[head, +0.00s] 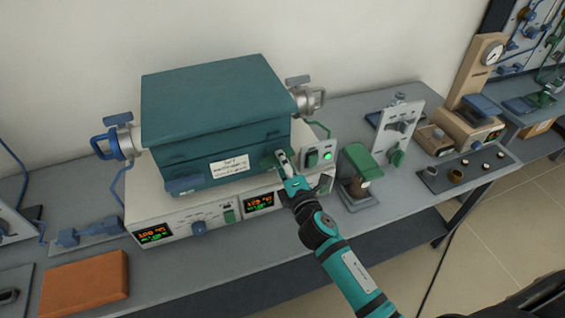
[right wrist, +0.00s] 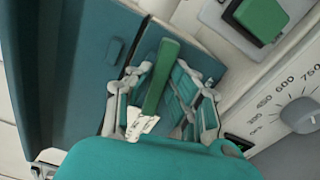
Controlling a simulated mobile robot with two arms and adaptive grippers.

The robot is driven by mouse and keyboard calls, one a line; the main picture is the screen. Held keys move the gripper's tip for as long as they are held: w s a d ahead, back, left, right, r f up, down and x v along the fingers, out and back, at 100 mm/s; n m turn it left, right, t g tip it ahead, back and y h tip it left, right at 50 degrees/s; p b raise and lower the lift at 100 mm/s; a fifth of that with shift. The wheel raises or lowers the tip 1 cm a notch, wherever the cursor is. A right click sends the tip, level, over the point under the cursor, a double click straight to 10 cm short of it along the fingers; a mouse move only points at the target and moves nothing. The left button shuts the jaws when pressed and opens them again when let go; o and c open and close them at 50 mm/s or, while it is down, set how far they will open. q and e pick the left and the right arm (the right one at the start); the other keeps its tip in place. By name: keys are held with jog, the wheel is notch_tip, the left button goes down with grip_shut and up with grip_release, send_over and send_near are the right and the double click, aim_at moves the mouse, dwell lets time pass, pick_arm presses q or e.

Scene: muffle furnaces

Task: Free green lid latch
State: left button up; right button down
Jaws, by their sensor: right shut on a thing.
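A teal muffle furnace (head: 215,115) with a closed lid stands on a pale control base on the bench. The green lid latch (right wrist: 161,78) is at the right end of the furnace's front face, by the lid seam. It also shows partly in the head view (head: 271,160). My right gripper (head: 282,160) reaches it from the front. In the right wrist view my right gripper (right wrist: 165,90) has its fingers on both sides of the latch and is shut on it. A blue latch (head: 183,185) is at the front left of the furnace. My left gripper is not in view.
Two displays (head: 153,235) and knobs line the base front. A green rocker switch (right wrist: 260,18) is close right of my gripper. A green-topped device (head: 361,165) stands further right. An orange-brown block (head: 85,283) lies at front left. Metal side fittings (head: 305,98) stick out from the furnace.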

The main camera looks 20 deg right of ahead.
jog(key=shift+f+m, duration=0.15)
jog(key=shift+m, duration=1.05)
jog(key=c, duration=1.2)
grip_release()
jog(key=shift+c, duration=0.2)
jog(key=s, duration=1.2)
jog(key=shift+d, duration=0.2)
